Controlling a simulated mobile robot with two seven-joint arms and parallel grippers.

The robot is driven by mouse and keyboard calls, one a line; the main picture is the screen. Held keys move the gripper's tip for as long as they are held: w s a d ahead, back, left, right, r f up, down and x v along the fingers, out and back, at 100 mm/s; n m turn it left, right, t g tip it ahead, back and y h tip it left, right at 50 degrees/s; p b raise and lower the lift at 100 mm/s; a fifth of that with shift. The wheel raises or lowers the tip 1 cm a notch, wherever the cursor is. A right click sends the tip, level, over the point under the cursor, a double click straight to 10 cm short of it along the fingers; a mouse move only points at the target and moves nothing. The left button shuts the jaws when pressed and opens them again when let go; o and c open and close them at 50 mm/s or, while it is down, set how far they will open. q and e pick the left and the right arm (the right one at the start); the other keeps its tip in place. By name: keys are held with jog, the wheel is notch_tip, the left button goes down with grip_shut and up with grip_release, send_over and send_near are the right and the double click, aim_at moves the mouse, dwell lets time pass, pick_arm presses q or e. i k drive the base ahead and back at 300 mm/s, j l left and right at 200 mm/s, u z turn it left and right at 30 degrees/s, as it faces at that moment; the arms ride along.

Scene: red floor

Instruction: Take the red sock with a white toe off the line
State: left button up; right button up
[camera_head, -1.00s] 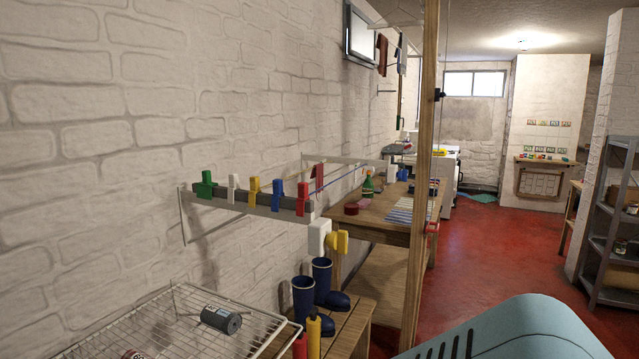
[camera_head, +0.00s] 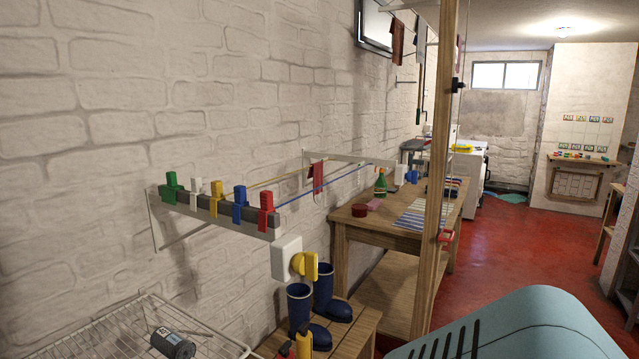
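A red cloth item (camera_head: 317,176), probably a sock, hangs on the line running along the left wall. It is small and far off, and I cannot make out a white toe. A yellow line and a blue line (camera_head: 335,184) run from a near wall bracket to a far one. Several coloured pegs sit on the near bracket's dark bar (camera_head: 225,209), with a red peg (camera_head: 266,211) at its right end. Another dark red cloth (camera_head: 397,40) hangs higher up, near the window. Neither of my grippers is in view.
A wire rack (camera_head: 110,335) stands at the lower left. Blue boots (camera_head: 300,305) stand on a low wooden bench. A wooden post (camera_head: 437,180) rises before a worktable (camera_head: 375,233). A teal slotted basket-like shape (camera_head: 510,325) fills the lower right. Red floor (camera_head: 510,245) is open beyond.

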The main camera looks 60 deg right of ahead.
aim_at(317, 170)
jog(key=k+l, duration=0.1)
jog(key=l, duration=0.35)
jog(key=l+u, duration=0.15)
jog(key=l, duration=0.25)
jog(key=k+l, duration=0.2)
jog(key=l, duration=0.25)
jog(key=k+l+u, duration=0.1)
jog(key=l, duration=0.3)
jog(key=k+l+u, duration=0.1)
jog(key=l, duration=0.35)
jog(key=k+l, duration=0.15)
jog(key=l, duration=0.25)
jog(key=k+l+u, duration=0.1)
jog(key=l, duration=0.3)
jog(key=k+l+u, duration=0.1)
jog(key=l, duration=0.3)
jog(key=k, duration=0.1)
